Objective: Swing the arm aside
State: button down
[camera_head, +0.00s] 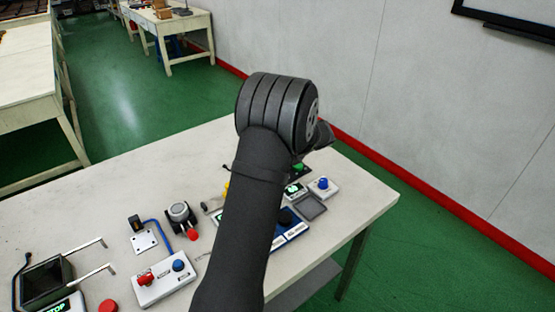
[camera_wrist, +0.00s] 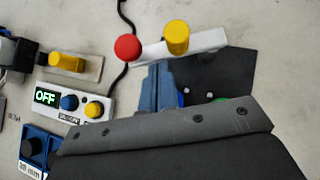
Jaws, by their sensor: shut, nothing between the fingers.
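My gripper (camera_wrist: 157,76) shows in the wrist view as two blue fingers close together beyond the dark housing, shut and empty above the table. In the head view my dark arm reaches up over the table (camera_head: 120,190), and its thick joint hides the gripper's fingers. A white box with an OFF display (camera_wrist: 45,97) has blue and yellow buttons and lies left of the fingers in the wrist view. A red ball-shaped knob (camera_wrist: 128,47) and a yellow cylinder (camera_wrist: 177,37) on a white plate lie just past the fingertips.
On the table are a control box with red and blue knobs (camera_head: 163,280), a white plate with a blue rod (camera_head: 144,241), a round grey device (camera_head: 180,215) and a blue-knobbed box (camera_head: 323,187). The far table strip is clear. A wall (camera_head: 350,60) stands behind.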

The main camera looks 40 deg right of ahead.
jog(key=shift+w+a+m+t+h, duration=0.15)
jog(key=shift+w+a+m+h, duration=0.35)
jog(key=shift+m, duration=0.2)
jog(key=shift+w+a+m+t+h, duration=0.15)
jog(key=shift+w+a+m+h, duration=0.15)
jog(key=shift+m+h, duration=0.35)
jog(key=shift+w+a+m, duration=0.25)
jog(key=shift+w+a, duration=0.05)
jog(key=shift+w, duration=0.1)
jog(key=shift+s, duration=0.6)
jog(key=s, duration=0.3)
jog(key=shift+s, duration=0.15)
jog(key=v, duration=0.9)
jog(key=shift+a+r, duration=0.4)
jog(key=shift+f, duration=0.1)
